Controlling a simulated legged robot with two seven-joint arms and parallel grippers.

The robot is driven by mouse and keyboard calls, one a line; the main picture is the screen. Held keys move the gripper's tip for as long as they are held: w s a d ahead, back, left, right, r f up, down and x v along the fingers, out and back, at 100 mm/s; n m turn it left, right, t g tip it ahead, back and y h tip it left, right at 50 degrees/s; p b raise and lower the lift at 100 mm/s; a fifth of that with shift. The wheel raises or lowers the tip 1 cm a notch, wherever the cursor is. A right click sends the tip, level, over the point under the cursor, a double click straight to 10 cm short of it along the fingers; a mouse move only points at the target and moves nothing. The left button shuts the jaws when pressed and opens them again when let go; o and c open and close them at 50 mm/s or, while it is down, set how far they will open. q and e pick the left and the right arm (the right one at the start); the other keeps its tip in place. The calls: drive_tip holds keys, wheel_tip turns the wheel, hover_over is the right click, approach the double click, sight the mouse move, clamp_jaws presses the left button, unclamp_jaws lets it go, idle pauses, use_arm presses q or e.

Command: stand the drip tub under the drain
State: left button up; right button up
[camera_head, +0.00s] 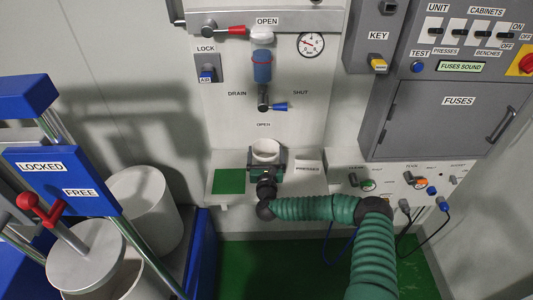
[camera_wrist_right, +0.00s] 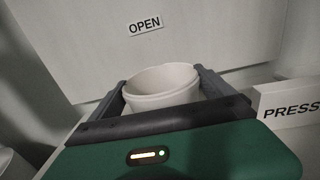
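The white drip tub (camera_head: 266,149) stands upright between the two fingers of my right gripper (camera_head: 267,158). The wrist view shows the tub (camera_wrist_right: 160,88) with a dark finger close against each side. The tub is in front of the wall panel, below the drain (camera_head: 263,102) in the picture. The drain hangs under a blue bowl (camera_head: 262,68) and has a blue lever pointing right. A green square (camera_head: 230,181) lies on the shelf (camera_head: 215,160), to the left of the gripper. The tub's base is hidden, so I cannot tell whether it touches the shelf. My left gripper is out of view.
A PRESSES label plate (camera_head: 308,167) stands at the shelf's right. A grey fuse cabinet (camera_head: 440,120) is at the right. Blue LOCKED/FREE equipment (camera_head: 60,170) and white drums (camera_head: 145,205) fill the left. Cables hang below the right panel.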

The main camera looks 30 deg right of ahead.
drive_tip(key=shift+o, duration=0.8)
drive_tip(key=shift+s+d+f, duration=0.2)
drive_tip(key=shift+d, duration=0.2)
drive_tip(key=shift+w+a, duration=0.1)
drive_tip(key=shift+a, duration=0.1)
drive_tip(key=shift+s+a+r, duration=0.1)
drive_tip(key=shift+s+a, duration=0.05)
drive_tip(key=shift+a, duration=0.5)
drive_tip(key=shift+s+a+r, duration=0.1)
drive_tip(key=shift+a, duration=0.5)
drive_tip(key=v, duration=1)
drive_tip(key=shift+s+d+f, duration=0.2)
drive_tip(key=shift+d, duration=0.2)
drive_tip(key=shift+s+a, duration=0.2)
drive_tip(key=shift+a, duration=0.1)
drive_tip(key=shift+a+r, duration=0.15)
drive_tip(key=shift+a, duration=0.05)
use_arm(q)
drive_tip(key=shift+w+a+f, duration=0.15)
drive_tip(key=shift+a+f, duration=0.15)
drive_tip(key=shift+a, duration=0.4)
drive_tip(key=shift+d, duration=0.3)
use_arm(e)
drive_tip(key=shift+d, duration=0.35)
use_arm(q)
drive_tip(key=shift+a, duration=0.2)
use_arm(e)
drive_tip(key=shift+a, duration=0.2)
